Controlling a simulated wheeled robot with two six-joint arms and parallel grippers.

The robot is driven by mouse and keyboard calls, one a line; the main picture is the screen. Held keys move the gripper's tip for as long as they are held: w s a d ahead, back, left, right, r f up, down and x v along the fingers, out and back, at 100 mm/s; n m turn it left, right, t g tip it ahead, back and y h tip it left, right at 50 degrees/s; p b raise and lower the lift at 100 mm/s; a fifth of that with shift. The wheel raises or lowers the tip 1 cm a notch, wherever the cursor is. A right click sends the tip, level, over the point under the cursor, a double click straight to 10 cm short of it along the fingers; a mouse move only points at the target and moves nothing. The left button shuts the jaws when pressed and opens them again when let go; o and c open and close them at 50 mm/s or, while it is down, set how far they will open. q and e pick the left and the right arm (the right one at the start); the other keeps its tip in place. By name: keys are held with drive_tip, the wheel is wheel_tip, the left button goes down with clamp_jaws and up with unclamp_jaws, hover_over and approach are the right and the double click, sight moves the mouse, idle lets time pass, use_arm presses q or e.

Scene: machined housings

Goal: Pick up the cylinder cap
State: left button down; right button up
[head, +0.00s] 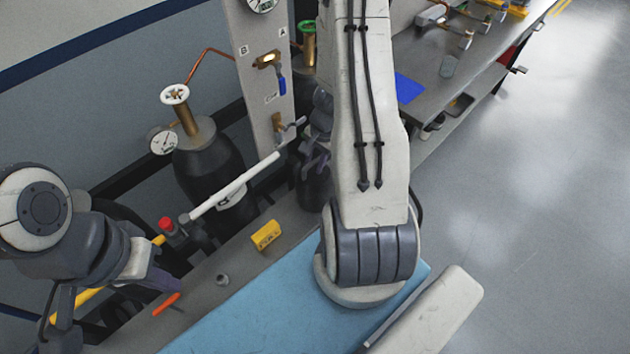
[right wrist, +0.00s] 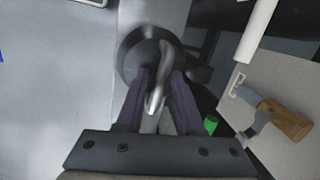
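I cannot single out the cylinder cap with certainty. In the right wrist view, a dark round top (right wrist: 140,55) lies beyond my right fingers, with a curved grey metal piece (right wrist: 156,90) between them. My right gripper (right wrist: 158,85) looks open, its fingers apart; contact cannot be told. In the head view my right gripper (head: 308,163), partly behind my forearm, is beside a dark cylinder (head: 312,190). A small grey fitting (head: 222,280) lies on the bench. My left gripper (head: 112,305) is open and empty at the lower left.
A black gas cylinder (head: 208,165) with a gauge (head: 163,140) stands by the wall. A white bar (head: 235,187), a yellow block (head: 266,235) and an orange marker (head: 166,304) are near the blue mat (head: 245,318). A valve panel (head: 250,90) stands behind. Floor at right is clear.

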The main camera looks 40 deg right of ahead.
clamp_jaws()
idle(1.2)
